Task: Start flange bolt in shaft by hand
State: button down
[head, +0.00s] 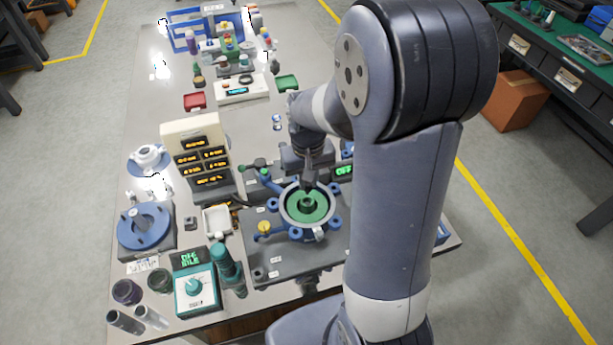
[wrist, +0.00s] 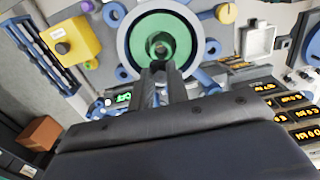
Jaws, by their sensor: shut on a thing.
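The blue-rimmed round fixture with a green face (head: 322,210) stands on a grey plate, and its green face also shows in the wrist view (wrist: 183,32). At its centre is the dark green hollow shaft end (head: 306,206), seen as a ring in the wrist view (wrist: 160,44). My gripper (head: 308,187) is right over this centre, pointing down. In the wrist view its fingers (wrist: 160,68) are close together at the shaft's near edge. They are shut on a small piece, taken as the flange bolt, which is mostly hidden between them. I cannot tell whether it touches the shaft.
Blue clamp knobs and a yellow knob (head: 264,227) surround the fixture. A cream display unit (head: 194,140) stands to its left, near a white tray (head: 217,221). A teal dial box (head: 194,292) is at front left. A yellow box (wrist: 72,48) shows in the wrist view.

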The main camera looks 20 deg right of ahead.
aim_at(309, 186)
notch_tip(309, 186, down, 2)
jog(key=shift+f+b, duration=0.1)
jog(key=shift+b, duration=0.35)
jog(key=shift+r+n, duration=0.3)
jog(key=shift+n, duration=0.1)
jog(key=n, duration=0.3)
jog(key=shift+p, duration=0.3)
jog(key=n, duration=0.4)
jog(key=shift+w+d+n, duration=0.1)
jog(key=shift+n, duration=0.2)
jog(key=n, duration=0.3)
jog(key=shift+n, duration=0.3)
jog(key=shift+f+b, duration=0.8)
jog(key=shift+f, duration=0.1)
jog(key=shift+f+b, duration=0.8)
jog(key=shift+f, duration=0.2)
